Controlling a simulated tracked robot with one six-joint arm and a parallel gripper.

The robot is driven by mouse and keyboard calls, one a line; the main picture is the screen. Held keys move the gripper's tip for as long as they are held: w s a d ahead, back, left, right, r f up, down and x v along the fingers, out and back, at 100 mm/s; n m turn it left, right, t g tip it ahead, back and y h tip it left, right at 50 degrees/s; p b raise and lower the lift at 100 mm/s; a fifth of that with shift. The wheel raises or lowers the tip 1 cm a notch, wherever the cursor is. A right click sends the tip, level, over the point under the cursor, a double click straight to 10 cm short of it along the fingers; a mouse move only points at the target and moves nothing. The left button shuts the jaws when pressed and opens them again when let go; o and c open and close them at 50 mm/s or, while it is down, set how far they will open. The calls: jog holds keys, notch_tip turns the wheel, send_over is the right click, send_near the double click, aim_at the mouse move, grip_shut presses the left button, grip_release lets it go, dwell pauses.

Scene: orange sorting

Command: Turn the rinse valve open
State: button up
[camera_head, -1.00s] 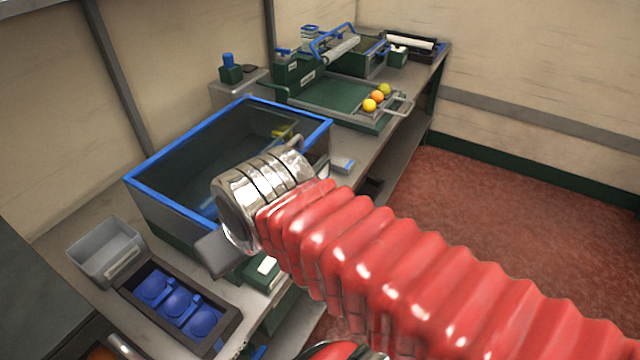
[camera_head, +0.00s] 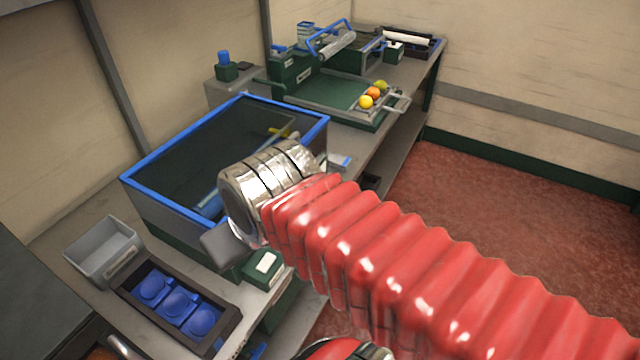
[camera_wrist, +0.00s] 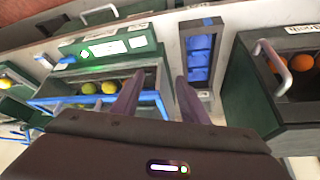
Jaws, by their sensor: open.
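I cannot pick out a rinse valve for certain in either view. A small yellow piece (camera_head: 279,131) shows at the far right inside the blue-rimmed tank (camera_head: 150,190) in the head view; I cannot tell if it is a handle. My gripper (camera_wrist: 156,84) is open and empty in the wrist view, its two dark fingers apart. Beyond them are a blue-rimmed bin (camera_wrist: 148,97) with yellow-green fruit (camera_wrist: 89,88) and a green box (camera_wrist: 105,46) with a lit green light.
A dark tray with blue cups (camera_head: 177,303) and a grey bin (camera_head: 103,250) stand at the near left. A green tray (camera_head: 335,98) with several fruits (camera_head: 366,102) is farther back. In the wrist view, oranges (camera_wrist: 300,62) sit in a green container at right. Red floor lies open at right.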

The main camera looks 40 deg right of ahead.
jog(key=o, duration=0.8)
jog(key=w+d+f+m, duration=0.1)
jog(key=d, duration=0.2)
jog(key=w+d+m+g, duration=0.1)
jog(key=d+m, duration=0.1)
jog(key=d, duration=0.1)
jog(key=w+d+f+m, duration=0.1)
jog(key=d, duration=0.2)
jog(key=shift+f+m+g+h, duration=0.35)
jog(key=shift+m+g+h, duration=0.05)
jog(key=shift+o, duration=0.2)
jog(key=w+d+f+m+y, duration=0.1)
jog(key=w+d+m, duration=0.3)
jog(key=d+m, duration=0.8)
jog(key=w+d+f+m+y, duration=0.1)
jog(key=w+d+m, duration=0.3)
jog(key=d+m, duration=0.8)
jog(key=m, duration=0.3)
jog(key=shift+w+f+t, duration=0.15)
jog(key=shift+w+t, duration=0.15)
jog(key=shift+w, duration=0.1)
jog(key=shift+d+f, duration=0.1)
jog(key=x, duration=1.3)
jog(key=shift+f, duration=0.3)
jog(key=c, duration=1)
